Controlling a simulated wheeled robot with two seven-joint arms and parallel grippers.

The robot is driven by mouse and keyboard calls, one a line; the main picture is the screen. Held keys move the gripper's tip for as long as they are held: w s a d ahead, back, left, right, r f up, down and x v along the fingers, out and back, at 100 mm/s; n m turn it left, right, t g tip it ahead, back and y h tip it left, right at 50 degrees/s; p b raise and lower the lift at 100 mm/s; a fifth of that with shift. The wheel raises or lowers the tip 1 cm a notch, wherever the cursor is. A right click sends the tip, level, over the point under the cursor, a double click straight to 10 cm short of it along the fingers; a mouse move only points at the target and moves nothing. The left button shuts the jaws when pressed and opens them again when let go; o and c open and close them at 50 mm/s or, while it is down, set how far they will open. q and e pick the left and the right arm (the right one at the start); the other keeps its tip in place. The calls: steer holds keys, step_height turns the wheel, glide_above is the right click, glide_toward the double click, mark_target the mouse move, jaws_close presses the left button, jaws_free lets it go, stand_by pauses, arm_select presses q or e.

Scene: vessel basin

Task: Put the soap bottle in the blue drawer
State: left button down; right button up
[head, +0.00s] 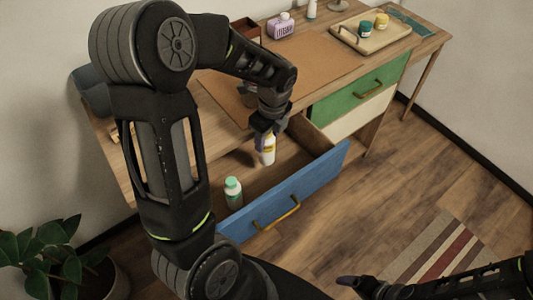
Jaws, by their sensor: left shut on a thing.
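The soap bottle (268,156), white with a small yellowish label, hangs upright from my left gripper (266,131). The gripper is shut on its upper part and hides its top. The blue drawer (290,197) is pulled open, with a brass handle on its front. The held bottle is over the far part of the drawer's opening; I cannot tell whether its base touches the drawer floor. My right gripper (352,282) is low at the bottom edge, away from the desk; its jaws are not clear.
A white bottle with a green cap (233,192) stands in the drawer's near left part. The desk carries a purple bottle (280,26), a brown box (246,29) and a wooden tray (371,42) with two small jars. A green drawer (358,92) is shut.

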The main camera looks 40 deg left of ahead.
mark_target(271, 133)
arm_select(q)
steer(key=shift+f, duration=1.8)
steer(key=shift+f, duration=0.1)
steer(key=shift+f, duration=2)
steer(key=shift+f, duration=0.1)
steer(key=c, duration=0.8)
jaws_free()
steer(key=r, duration=0.4)
steer(key=d+r, duration=0.1)
steer(key=r, duration=0.7)
steer(key=shift+d+r, duration=0.1)
steer(key=shift+d, duration=0.1)
